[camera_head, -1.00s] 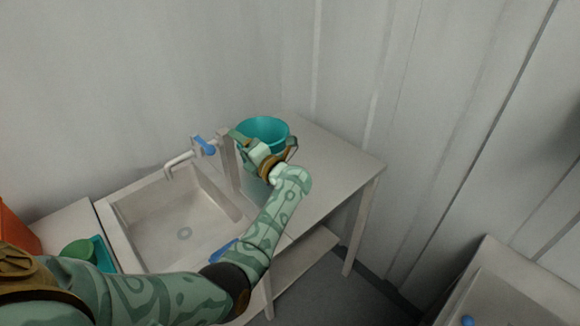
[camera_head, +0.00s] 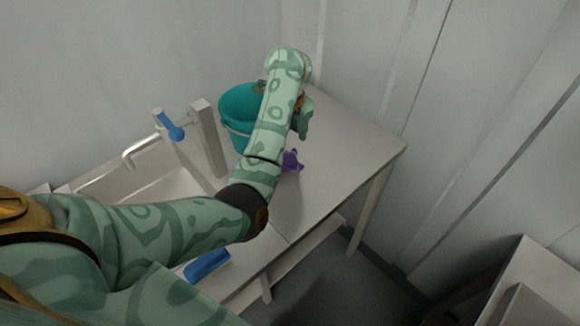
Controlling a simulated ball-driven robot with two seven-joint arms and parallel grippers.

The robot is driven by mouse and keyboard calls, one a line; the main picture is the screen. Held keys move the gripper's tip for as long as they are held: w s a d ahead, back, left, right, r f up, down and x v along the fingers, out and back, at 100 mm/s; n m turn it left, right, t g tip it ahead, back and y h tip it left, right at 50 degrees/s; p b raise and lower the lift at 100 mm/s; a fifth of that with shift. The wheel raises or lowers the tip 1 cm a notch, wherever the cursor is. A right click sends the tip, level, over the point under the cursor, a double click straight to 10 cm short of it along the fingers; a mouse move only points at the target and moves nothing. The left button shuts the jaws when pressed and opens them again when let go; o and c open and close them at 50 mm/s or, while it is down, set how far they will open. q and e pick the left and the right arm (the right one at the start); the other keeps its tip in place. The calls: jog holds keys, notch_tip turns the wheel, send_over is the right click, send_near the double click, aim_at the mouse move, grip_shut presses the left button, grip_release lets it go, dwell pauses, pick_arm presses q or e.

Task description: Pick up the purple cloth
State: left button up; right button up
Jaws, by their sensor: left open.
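The purple cloth (camera_head: 292,162) lies crumpled on the light tabletop (camera_head: 340,160), to the right of the teal bucket. My left forearm covers part of its left side. My left gripper (camera_head: 302,117) is open and above the table, beyond the cloth and beside the bucket. My arm hides much of the gripper, and its jaws hold nothing that I can see. My right gripper is out of view.
The teal bucket (camera_head: 238,107) stands at the back of the table, behind my arm. A sink (camera_head: 165,188) with a blue-handled tap (camera_head: 168,125) is on the left. A blue object (camera_head: 207,265) lies near the front edge. The table's right part is clear.

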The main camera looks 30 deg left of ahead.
pick_arm(q)
notch_tip(320, 180, down, 6)
jog(key=b, duration=0.3)
jog(key=shift+a+r+b, duration=0.1)
jog(key=shift+b, duration=0.25)
jog(key=shift+a, duration=0.1)
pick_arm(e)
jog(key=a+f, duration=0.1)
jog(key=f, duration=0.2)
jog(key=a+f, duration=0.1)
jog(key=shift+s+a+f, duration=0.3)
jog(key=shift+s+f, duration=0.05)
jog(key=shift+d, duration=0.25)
pick_arm(q)
jog(key=shift+f+b, duration=0.55)
jog(key=shift+f, duration=0.25)
jog(key=c, duration=1.4)
grip_shut()
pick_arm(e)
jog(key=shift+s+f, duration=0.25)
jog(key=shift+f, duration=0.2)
